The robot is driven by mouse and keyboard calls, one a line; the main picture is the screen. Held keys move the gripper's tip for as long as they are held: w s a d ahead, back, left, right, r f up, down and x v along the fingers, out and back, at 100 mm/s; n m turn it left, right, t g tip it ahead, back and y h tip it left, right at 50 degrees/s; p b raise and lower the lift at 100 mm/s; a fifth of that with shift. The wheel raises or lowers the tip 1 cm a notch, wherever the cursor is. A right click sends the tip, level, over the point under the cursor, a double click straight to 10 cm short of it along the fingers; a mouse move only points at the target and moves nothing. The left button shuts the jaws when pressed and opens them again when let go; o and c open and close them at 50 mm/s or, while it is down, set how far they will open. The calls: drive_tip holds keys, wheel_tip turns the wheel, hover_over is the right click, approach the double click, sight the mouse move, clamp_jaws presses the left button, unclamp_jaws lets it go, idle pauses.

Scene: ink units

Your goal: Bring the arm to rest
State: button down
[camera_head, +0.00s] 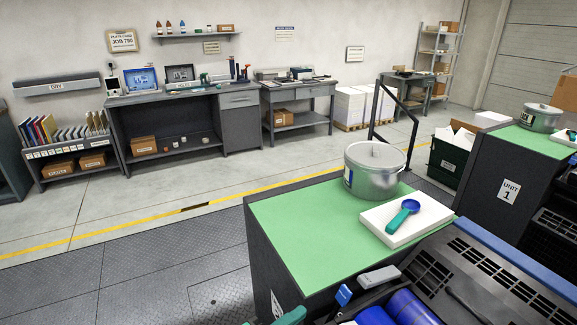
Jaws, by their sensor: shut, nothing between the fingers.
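My gripper and arm do not show in the camera_head view. Nearest to me is a dark cabinet with a green top (290,232). A lidded metal pot (373,172) stands upright on it. To the right of the pot, a scoop with a blue bowl and teal handle (404,216) lies on a white block (432,213). A teal shape (290,317) is cut off by the bottom edge; I cannot tell what it is.
A dark machine with blue rollers (410,307) fills the bottom right. Behind it stands a second cabinet marked Unit 1 (509,192), with another pot (541,117). A black railing (374,108) rises behind the near pot. The floor (125,245) at left is clear.

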drive_tip(key=s+a+f+n+t+y, duration=0.1)
drive_tip(key=s+f+y, duration=0.45)
drive_tip(key=f, duration=0.35)
drive_tip(key=s+f+t+y, duration=0.1)
drive_tip(key=s+f+y, duration=0.5)
drive_tip(key=f, duration=0.4)
drive_tip(key=s+r+m+t, duration=0.1)
drive_tip(key=s+r+m, duration=0.2)
drive_tip(key=s, duration=0.7)
drive_tip(key=s+r+m+t, duration=0.1)
drive_tip(key=s+r+m, duration=0.2)
drive_tip(key=s+m, duration=0.3)
drive_tip(key=s, duration=0.4)
drive_tip(key=shift+a+r+m+y, duration=0.15)
drive_tip(key=shift+r+m+y, duration=0.15)
drive_tip(key=shift+r+y, duration=0.1)
drive_tip(key=shift+s, duration=0.1)
